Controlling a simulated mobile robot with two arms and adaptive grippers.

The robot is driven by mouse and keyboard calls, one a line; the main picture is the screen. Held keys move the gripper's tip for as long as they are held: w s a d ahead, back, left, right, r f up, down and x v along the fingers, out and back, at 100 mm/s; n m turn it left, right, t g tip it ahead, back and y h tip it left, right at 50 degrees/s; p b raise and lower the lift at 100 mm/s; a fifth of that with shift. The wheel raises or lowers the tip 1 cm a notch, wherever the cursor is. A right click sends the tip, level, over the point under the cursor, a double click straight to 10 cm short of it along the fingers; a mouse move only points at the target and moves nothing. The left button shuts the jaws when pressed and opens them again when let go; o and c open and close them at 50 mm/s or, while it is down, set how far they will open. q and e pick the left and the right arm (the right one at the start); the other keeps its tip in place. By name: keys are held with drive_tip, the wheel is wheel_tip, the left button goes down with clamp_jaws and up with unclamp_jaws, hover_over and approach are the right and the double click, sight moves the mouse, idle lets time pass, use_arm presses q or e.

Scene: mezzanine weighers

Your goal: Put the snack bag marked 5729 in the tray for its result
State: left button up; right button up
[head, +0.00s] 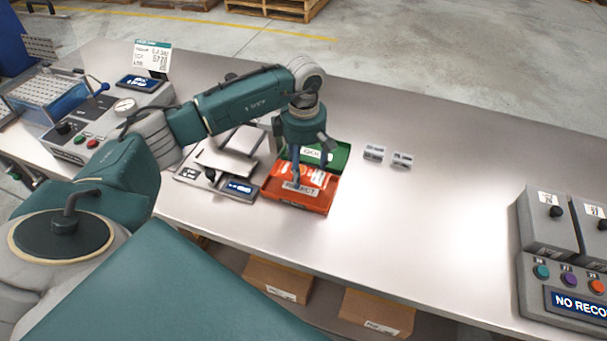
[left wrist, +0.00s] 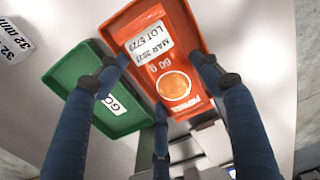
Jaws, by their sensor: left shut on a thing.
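The bag is over the red tray marked REJECT (head: 297,204), which also shows in the left wrist view (left wrist: 202,42). I cannot tell whether the bag touches the tray floor. The green tray (head: 341,158) lies right behind the red one, its label partly hidden; it also shows in the left wrist view (left wrist: 62,80). My right gripper is out of view.
A weigher with a small display (head: 240,187) stands left of the trays. A grey console (head: 80,140) and a card (head: 152,57) are further left. Two small grey label blocks (head: 374,152) lie right of the trays. A button box (head: 560,285) stands far right. The table between is clear.

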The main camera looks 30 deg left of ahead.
sight(304, 177)
use_arm(q)
wheel_tip(304, 177, down, 4)
drive_tip(key=shift+r+p, duration=0.15)
drive_tip(key=shift+p, duration=0.3)
drive_tip(key=shift+f, duration=0.25)
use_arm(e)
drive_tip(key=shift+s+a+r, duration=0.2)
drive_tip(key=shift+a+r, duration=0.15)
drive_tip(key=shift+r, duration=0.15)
use_arm(q)
drive_tip(key=shift+f, duration=0.15)
drive_tip(key=o, duration=0.9)
drive_tip(key=shift+c, duration=0.2)
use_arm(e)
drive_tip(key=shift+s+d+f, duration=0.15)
